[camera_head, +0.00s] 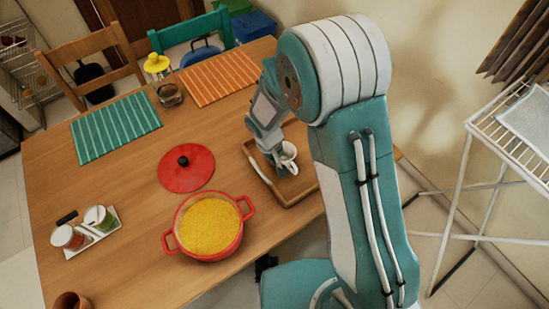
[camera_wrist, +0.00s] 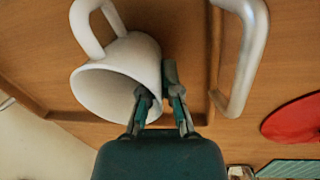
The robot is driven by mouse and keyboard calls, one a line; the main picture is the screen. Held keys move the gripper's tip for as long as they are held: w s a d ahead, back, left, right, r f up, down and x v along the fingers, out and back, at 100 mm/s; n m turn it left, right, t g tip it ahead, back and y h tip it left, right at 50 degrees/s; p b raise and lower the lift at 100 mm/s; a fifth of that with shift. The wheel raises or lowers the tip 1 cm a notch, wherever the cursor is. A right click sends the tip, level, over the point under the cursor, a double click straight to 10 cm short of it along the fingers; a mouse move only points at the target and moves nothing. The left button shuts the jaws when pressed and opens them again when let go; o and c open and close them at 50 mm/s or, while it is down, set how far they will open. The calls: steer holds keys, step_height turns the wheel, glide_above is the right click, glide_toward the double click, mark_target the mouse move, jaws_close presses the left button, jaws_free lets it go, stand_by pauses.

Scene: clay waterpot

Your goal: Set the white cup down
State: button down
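The white cup (camera_head: 289,152) is at the wooden tray (camera_head: 299,198) on the right side of the table. In the wrist view the cup (camera_wrist: 112,85) shows large, its mouth facing toward the camera and its handle pointing to the upper left. My gripper (camera_wrist: 160,100) has one finger inside the cup and the other outside, pinching the cup's wall. In the head view my gripper (camera_head: 275,152) is over the tray, partly covering the cup. Whether the cup's base touches the tray is unclear.
A silver tray handle (camera_wrist: 243,58) stands close beside the gripper. A red pot (camera_head: 208,255) of yellow food and its red lid (camera_head: 186,168) are left of the tray. A condiment holder (camera_head: 92,240) sits at left. Placemats (camera_head: 115,131) lie farther back.

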steer(key=c, duration=0.8)
jaws_free()
step_height(320, 180, up, 11)
steer(key=a, duration=0.2)
steer(key=s+d+r+m+t+y, duration=0.1)
steer(key=s+d+r, duration=0.2)
steer(key=d+r, duration=0.3)
steer(key=s+d+r+m+t, duration=0.1)
steer(key=s+d+r, duration=0.35)
steer(key=r, duration=0.35)
steer(key=s+d+r+m+t, duration=0.1)
steer(key=s+d+r, duration=0.1)
steer(key=s, duration=0.3)
steer(key=s+d+r+m+t, duration=0.1)
steer(key=s+d+r, duration=0.2)
steer(key=s+d, duration=0.2)
steer(key=shift+s+r+m+t+y, duration=0.25)
steer(key=shift+s+m+t+y, duration=0.05)
steer(key=shift+m+t, duration=0.1)
